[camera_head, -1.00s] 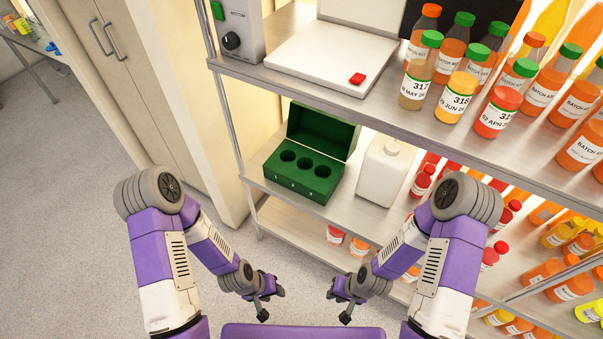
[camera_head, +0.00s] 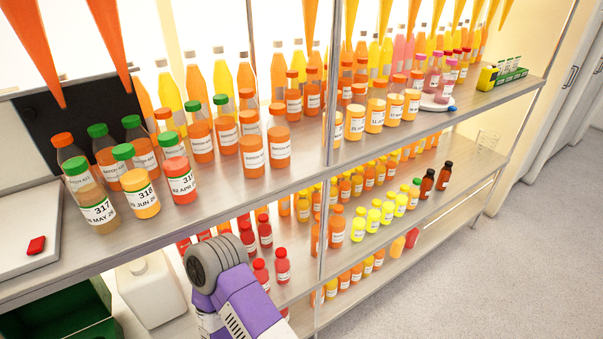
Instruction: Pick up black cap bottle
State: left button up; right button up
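Two dark brown bottles with black caps stand near the right end of the middle shelf in the head view: one black cap bottle (camera_head: 427,184) and, just right of it, a second black cap bottle (camera_head: 444,176). Both are upright, and a green-capped yellow bottle stands to their left. Neither gripper is in view. Only a purple and grey part of one of my arms shows at the bottom, left of centre, well away from these bottles.
Several yellow bottles (camera_head: 374,220) line the middle shelf left of the dark ones. A clear glass (camera_head: 487,142) stands at its right end. A shelf post (camera_head: 323,215) rises mid-view. The floor (camera_head: 465,260) at right is clear.

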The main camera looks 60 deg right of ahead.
aim_at(428, 180)
jog(key=z, duration=2.9)
jog(key=k, duration=0.45)
jog(key=z, duration=0.95)
jog(key=k, duration=0.85)
jog(key=z, duration=0.7)
jog(key=i, duration=1.75)
jog(key=u, duration=0.6)
jog(key=i, duration=1.85)
jog(key=u, duration=2)
jog(key=i, duration=0.95)
jog(key=u, duration=0.8)
